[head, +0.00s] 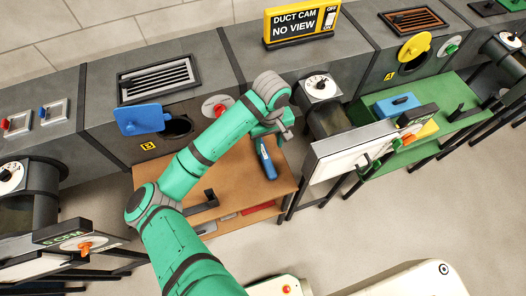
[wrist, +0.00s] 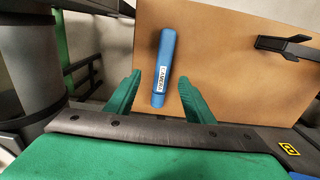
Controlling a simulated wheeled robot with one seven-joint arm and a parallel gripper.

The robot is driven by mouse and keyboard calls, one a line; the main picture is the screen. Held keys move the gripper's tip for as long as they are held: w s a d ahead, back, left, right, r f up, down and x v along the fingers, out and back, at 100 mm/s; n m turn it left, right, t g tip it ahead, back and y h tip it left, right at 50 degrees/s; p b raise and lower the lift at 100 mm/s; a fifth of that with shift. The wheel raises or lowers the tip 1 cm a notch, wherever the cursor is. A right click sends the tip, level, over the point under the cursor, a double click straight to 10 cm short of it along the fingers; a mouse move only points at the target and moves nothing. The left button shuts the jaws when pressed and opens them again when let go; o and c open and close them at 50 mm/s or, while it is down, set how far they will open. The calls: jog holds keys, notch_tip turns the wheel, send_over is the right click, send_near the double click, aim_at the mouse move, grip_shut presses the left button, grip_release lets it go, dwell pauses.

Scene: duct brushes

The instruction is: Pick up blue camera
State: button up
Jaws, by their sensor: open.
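The blue camera (head: 266,160) is a blue cylinder lying on the brown table (head: 237,178), near its right edge. In the wrist view the camera (wrist: 165,62) has a white label reading "CAMERA" near its lower end. My gripper (wrist: 160,88) is open, with one green finger on each side of the camera's labelled end. The fingers look apart from the camera; whether they are level with it or above it I cannot tell. In the head view my gripper (head: 277,132) is at the far end of the camera, partly hidden by my wrist.
A black bracket (head: 205,202) stands on the table's front left; it also shows in the wrist view (wrist: 285,46). The duct has an open port with a blue cover (head: 139,119) behind the table. A white panel (head: 345,152) stands close on the right.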

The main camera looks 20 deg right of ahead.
send_over(267, 159)
jog(key=f, duration=0.4)
jog(key=shift+w+d+f, duration=0.1)
jog(key=shift+w+d, duration=0.15)
jog(key=shift+w, duration=0.05)
jog(key=shift+s+a+f, duration=0.15)
jog(key=shift+a+f, duration=0.05)
jog(key=shift+f, duration=0.95)
jog(key=shift+s+a+f, duration=0.1)
jog(key=shift+a+f, duration=0.1)
jog(key=shift+f, duration=0.95)
jog(key=shift+c, duration=0.5)
jog(key=shift+d, duration=0.1)
grip_shut()
